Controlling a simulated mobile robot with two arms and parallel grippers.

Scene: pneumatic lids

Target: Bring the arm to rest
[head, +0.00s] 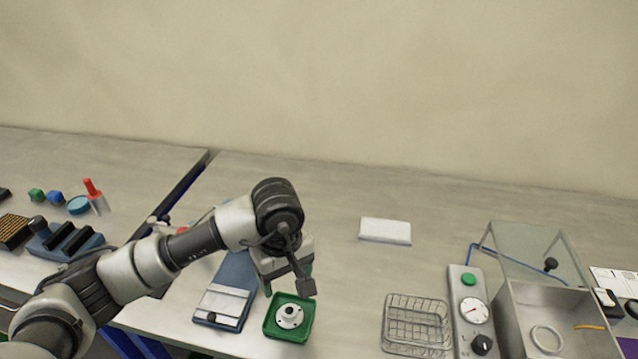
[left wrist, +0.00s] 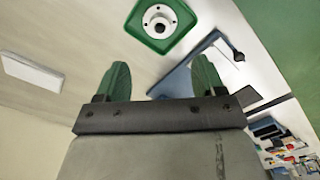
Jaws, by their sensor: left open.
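My left arm comes in from the left in the head view and arches over the workbench. My left gripper (head: 290,284) hangs just above and behind a green tray (head: 270,327). In the left wrist view the two green fingers (left wrist: 160,85) stand wide apart with nothing between them. The green tray (left wrist: 133,28) lies beyond the fingertips there, apart from them. A white round flanged part with a dark centre (head: 289,316) sits in the tray. My right gripper is not in view.
A blue-and-white device (head: 222,305) lies left of the tray. To the right are a wire basket (head: 416,322), a control panel with green button and gauge (head: 470,312), and a metal chamber with a raised clear lid (head: 520,255). A white block (head: 385,231) lies behind. Bench between is clear.

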